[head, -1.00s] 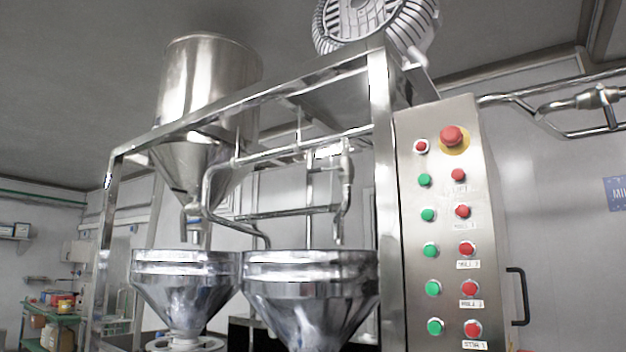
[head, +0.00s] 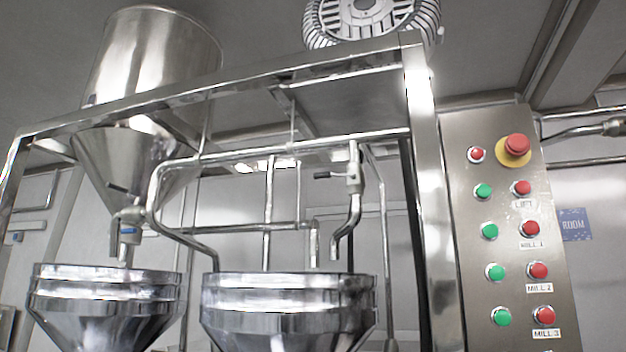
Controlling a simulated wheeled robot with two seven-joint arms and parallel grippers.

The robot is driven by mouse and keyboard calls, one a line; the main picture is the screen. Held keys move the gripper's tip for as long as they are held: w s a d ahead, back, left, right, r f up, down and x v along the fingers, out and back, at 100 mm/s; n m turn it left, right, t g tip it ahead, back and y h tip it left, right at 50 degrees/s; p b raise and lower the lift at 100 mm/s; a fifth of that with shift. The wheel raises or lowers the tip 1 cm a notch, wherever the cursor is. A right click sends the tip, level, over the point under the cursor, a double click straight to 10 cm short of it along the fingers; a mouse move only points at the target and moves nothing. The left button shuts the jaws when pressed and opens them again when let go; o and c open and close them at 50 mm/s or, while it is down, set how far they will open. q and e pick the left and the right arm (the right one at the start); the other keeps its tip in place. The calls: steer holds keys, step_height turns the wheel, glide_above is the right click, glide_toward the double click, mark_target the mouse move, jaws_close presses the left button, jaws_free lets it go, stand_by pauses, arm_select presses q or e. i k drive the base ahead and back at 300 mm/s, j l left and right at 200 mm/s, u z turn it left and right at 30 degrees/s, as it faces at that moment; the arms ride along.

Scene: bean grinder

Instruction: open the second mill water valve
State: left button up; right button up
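Two steel mill hoppers stand side by side in the head view, the left hopper (head: 105,292) and the right hopper (head: 288,300). Above the right hopper, a water pipe with a valve (head: 353,180) hangs from the horizontal pipe; its small dark-tipped handle (head: 328,175) points left. Its curved spout ends above the right hopper's rim. Another valve (head: 130,225) with a bluish mark sits under the large steel tank (head: 150,70), above the left hopper. I cannot tell whether either valve is open. Neither of my grippers is in view.
A steel frame post (head: 425,200) stands right of the hoppers. Next to it is a control panel (head: 470,250) with green and red buttons and a red emergency knob (head: 516,146). A motor (head: 370,18) sits on top of the frame. Pipes cross behind the hoppers.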

mark_target(320, 175)
steer(key=j+z, duration=0.15)
steer(key=z, duration=0.25)
steer(key=j+z, duration=0.85)
steer(key=j, duration=0.3)
steer(key=k+j+z, duration=0.1)
steer(key=j, duration=0.25)
steer(key=k+j+z, duration=0.1)
steer(key=j, duration=0.25)
steer(key=k+j+z, duration=0.1)
steer(key=j, duration=0.25)
steer(key=k+j+z, duration=0.15)
steer(key=j, duration=0.2)
steer(key=k+j, duration=0.15)
steer(key=j, duration=0.2)
steer(key=k+j, duration=0.15)
steer(key=j, duration=0.2)
steer(key=k+j, duration=0.1)
steer(key=j, duration=0.25)
steer(key=k+j, duration=0.15)
steer(key=j, duration=0.2)
steer(key=k+j, duration=0.15)
steer(key=j, duration=0.15)
steer(key=k+j, duration=0.15)
steer(key=j, duration=0.2)
